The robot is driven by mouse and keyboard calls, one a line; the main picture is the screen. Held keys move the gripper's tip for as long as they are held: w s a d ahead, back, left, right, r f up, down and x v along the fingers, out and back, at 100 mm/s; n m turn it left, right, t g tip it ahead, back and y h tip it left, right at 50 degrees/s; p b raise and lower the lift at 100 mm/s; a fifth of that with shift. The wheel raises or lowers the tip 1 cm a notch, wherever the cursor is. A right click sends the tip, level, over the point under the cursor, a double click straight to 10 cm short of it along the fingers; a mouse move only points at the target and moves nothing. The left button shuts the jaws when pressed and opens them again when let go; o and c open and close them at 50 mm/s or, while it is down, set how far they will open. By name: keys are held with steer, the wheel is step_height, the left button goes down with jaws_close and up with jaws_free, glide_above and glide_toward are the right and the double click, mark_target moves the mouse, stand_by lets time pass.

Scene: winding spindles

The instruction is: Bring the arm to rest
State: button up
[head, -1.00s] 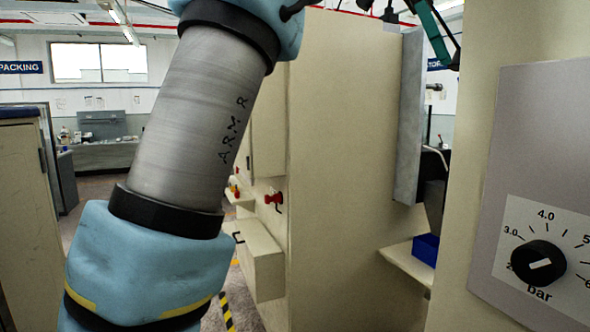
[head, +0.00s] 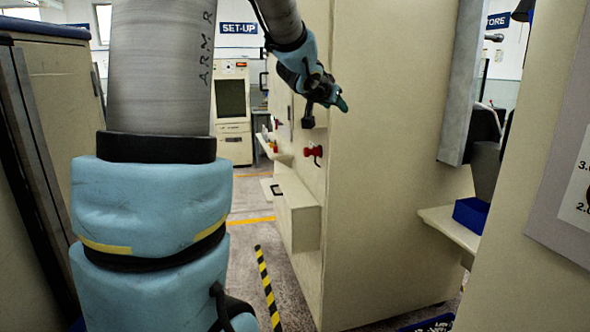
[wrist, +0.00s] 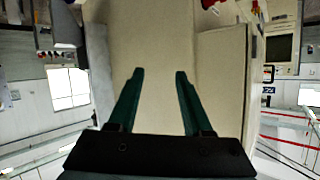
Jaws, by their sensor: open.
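My arm, with grey and light-blue links, fills the left and upper middle of the head view. My gripper (head: 340,103) hangs at the end of it, small and seen from the side, in front of the beige cabinet (head: 395,150). In the wrist view my gripper (wrist: 160,75) shows two dark green fingers spread apart, with nothing between them. Beige panels lie beyond the fingertips there. I cannot tell the exact distance from the gripper to the cabinet.
A red knob (head: 313,152) and a box (head: 297,210) project from the cabinet's left side. A blue bin (head: 471,213) sits on a shelf at right. Another cabinet (head: 65,100) stands close at left. Open floor with a striped line (head: 268,285) runs between.

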steer(key=s+a+f+n+g+y, duration=0.2)
steer(key=s+a+f+n+y, duration=0.15)
steer(key=a+f, duration=0.55)
steer(key=s+a+f+n+g+y, duration=0.1)
steer(key=s+a+f+g, duration=0.3)
steer(key=s+f, duration=0.4)
steer(key=s+a+f+n+g+y+b, duration=0.1)
steer(key=s+a+f+g, duration=0.3)
steer(key=s+f, duration=0.4)
steer(key=s, duration=0.7)
steer(key=shift+f, duration=0.35)
steer(key=shift+s+n, duration=0.1)
steer(key=shift+n, duration=0.15)
